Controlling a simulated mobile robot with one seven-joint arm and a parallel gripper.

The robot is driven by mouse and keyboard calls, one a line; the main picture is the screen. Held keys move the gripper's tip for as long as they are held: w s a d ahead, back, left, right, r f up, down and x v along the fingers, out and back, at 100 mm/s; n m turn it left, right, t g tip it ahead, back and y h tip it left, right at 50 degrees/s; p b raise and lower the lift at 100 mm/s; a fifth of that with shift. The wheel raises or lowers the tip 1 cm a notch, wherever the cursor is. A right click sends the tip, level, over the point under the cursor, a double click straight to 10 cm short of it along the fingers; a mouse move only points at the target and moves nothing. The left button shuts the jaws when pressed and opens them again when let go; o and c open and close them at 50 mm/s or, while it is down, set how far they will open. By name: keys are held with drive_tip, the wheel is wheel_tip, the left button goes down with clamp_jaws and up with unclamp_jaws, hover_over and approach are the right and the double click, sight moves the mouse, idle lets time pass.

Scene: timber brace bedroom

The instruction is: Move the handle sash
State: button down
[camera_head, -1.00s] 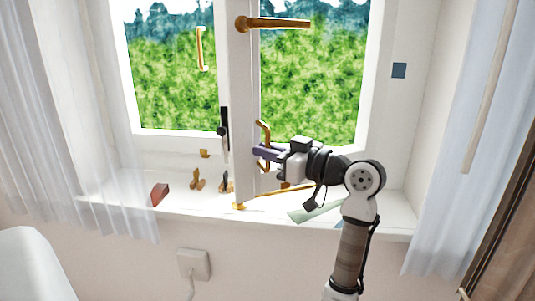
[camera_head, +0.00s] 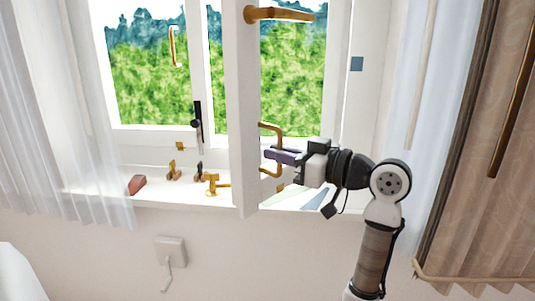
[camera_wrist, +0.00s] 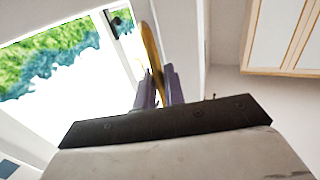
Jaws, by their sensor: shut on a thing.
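The window sash (camera_head: 245,110) is a white frame standing open into the room, its edge turned towards me in the head view. A brass pull handle (camera_head: 281,135) sticks out from the right side of its lower part. My gripper (camera_head: 272,155) is shut on this handle, with its purple fingers around the bar. In the wrist view the golden handle (camera_wrist: 150,45) runs between the fingers of my gripper (camera_wrist: 158,92). A brass lever (camera_head: 285,14) sits higher on the same sash. The fingers hide part of the pull handle.
The sill (camera_head: 150,195) holds a reddish block (camera_head: 137,184) and several small brass pieces, including a stay (camera_head: 213,185) beside the sash. Sheer curtains hang on both sides. A brown curtain (camera_head: 490,180) stands at right.

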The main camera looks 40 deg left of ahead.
drive_tip(key=shift+w+d+b, duration=0.15)
drive_tip(key=shift+w+d, duration=0.05)
drive_tip(key=shift+d, duration=1)
drive_tip(key=shift+w+d+b, duration=0.15)
drive_tip(key=shift+d, duration=1.05)
drive_tip(key=c, duration=1.6)
unclamp_jaws()
drive_tip(key=d+b, duration=0.1)
drive_tip(key=d, duration=0.3)
drive_tip(key=w+d+b, duration=0.1)
drive_tip(key=d, duration=0.4)
drive_tip(key=d+b, duration=0.1)
drive_tip(key=d, duration=0.3)
drive_tip(key=shift+w+d+b, duration=0.2)
drive_tip(key=shift+d+b, duration=0.15)
drive_tip(key=shift+d, duration=0.05)
